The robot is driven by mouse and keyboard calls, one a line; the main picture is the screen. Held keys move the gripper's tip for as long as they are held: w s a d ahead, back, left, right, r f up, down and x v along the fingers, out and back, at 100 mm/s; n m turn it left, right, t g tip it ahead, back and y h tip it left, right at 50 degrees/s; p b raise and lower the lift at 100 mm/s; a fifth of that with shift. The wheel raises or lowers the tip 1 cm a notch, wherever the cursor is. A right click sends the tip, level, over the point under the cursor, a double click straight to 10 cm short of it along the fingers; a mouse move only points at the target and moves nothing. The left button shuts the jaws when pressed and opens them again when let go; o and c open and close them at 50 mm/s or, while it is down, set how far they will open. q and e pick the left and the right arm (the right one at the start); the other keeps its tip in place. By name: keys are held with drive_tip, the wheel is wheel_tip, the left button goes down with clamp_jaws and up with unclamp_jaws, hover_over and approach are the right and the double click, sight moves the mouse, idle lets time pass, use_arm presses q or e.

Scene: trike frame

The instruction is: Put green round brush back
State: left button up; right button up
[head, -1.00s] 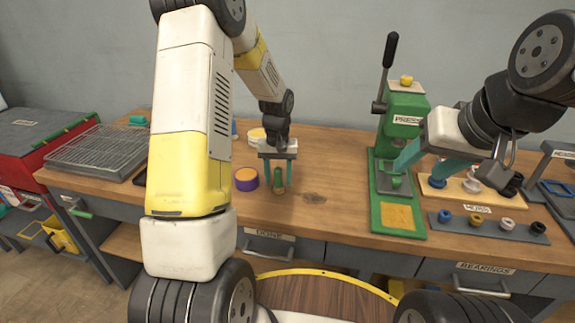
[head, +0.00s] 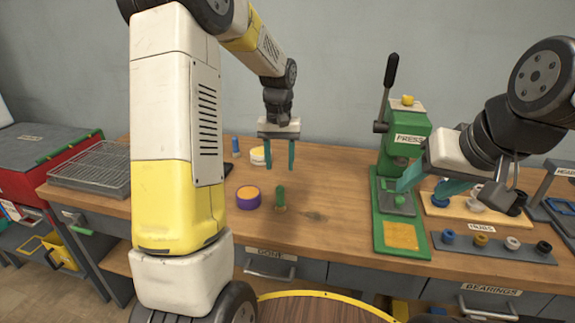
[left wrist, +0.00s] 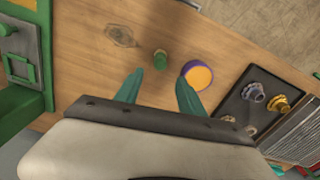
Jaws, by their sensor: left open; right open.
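The green round brush (head: 280,198) stands upright on the wooden bench, just right of a purple tin with an orange top (head: 248,197). It also shows in the left wrist view (left wrist: 160,59), beyond my fingertips. My left gripper (head: 279,166) is open and empty, above and behind the brush and apart from it. Its two teal fingers also show in the left wrist view (left wrist: 155,88). My right gripper (head: 425,185) is at the right, by the green press (head: 400,190); its teal fingers are apart, and I see nothing held between them.
A white tin with a yellow top (head: 258,155) and a blue bottle (head: 236,147) stand behind. A wire rack (head: 90,168) is at the left. A hub board (head: 470,205) and a bearing strip (head: 495,246) lie at the right. The bench between brush and press is clear.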

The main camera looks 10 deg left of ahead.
use_arm(q)
drive_tip(key=s+r+m+t+h, duration=0.1)
drive_tip(key=s+r+t, duration=0.2)
drive_tip(key=s+r, duration=0.85)
drive_tip(key=s+d+t, duration=0.1)
drive_tip(key=s, duration=0.5)
drive_tip(key=s+d+r+m+t+h, duration=0.1)
drive_tip(key=s+t, duration=0.1)
drive_tip(key=s, duration=0.4)
drive_tip(key=shift+s+r, duration=0.25)
drive_tip(key=shift+s, duration=0.15)
drive_tip(key=shift+d, duration=0.1)
